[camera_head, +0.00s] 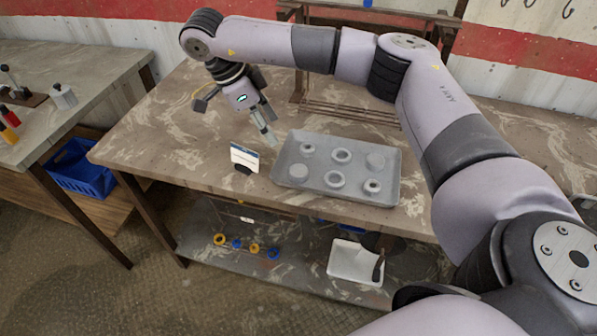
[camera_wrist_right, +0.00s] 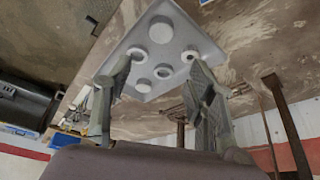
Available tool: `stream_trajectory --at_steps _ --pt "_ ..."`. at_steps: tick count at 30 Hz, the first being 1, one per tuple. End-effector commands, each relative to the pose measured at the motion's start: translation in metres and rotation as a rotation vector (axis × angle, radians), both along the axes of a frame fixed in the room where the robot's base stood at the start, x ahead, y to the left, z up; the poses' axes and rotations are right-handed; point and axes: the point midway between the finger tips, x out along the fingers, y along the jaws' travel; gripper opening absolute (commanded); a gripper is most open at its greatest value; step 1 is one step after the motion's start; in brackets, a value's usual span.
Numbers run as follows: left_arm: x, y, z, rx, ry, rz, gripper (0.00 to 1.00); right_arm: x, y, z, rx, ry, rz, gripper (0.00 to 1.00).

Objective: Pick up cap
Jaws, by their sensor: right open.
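A grey tray (camera_head: 385,200) on the workbench holds several round grey parts. Some are plain discs that look like caps, such as the one at the tray's left front (camera_head: 299,171) and the one at its right (camera_head: 375,161). Others are rings with a hole (camera_head: 342,156). In the right wrist view, the tray (camera_wrist_right: 205,33) lies beyond the fingers, with a large plain disc (camera_wrist_right: 162,30). My right gripper (camera_head: 265,133) hangs above the bench just left of the tray's back left corner; its spread fingers (camera_wrist_right: 160,72) are open and empty. My left gripper is not in view.
A small white and blue card stand (camera_head: 244,157) stands left of the tray, close to my right gripper. A metal rack (camera_head: 350,112) is behind the tray. The lower shelf holds small coloured rings (camera_head: 237,243) and a white tray (camera_head: 350,258). The bench's left part is clear.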

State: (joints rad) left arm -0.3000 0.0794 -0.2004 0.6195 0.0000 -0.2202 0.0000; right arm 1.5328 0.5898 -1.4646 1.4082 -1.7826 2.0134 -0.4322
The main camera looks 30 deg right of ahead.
Motion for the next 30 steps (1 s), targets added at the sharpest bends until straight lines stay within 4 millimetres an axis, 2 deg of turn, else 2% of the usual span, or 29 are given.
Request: stream_trajectory --at_steps 6,16,21,26,30 --pt "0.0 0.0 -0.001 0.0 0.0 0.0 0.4 -0.007 -0.013 -0.038 0.005 0.008 0.001 0.51" --pt "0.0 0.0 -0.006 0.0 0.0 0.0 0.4 -0.015 -0.033 -0.091 0.007 0.006 0.001 0.51" --pt "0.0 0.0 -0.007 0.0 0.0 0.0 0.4 -0.016 -0.039 -0.105 0.006 0.003 0.001 0.51" --pt "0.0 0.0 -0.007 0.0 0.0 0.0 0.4 -0.017 -0.042 -0.111 0.005 0.003 0.001 0.51" --pt "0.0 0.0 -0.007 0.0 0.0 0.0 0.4 -0.019 -0.05 -0.124 0.007 0.007 0.0 0.51"
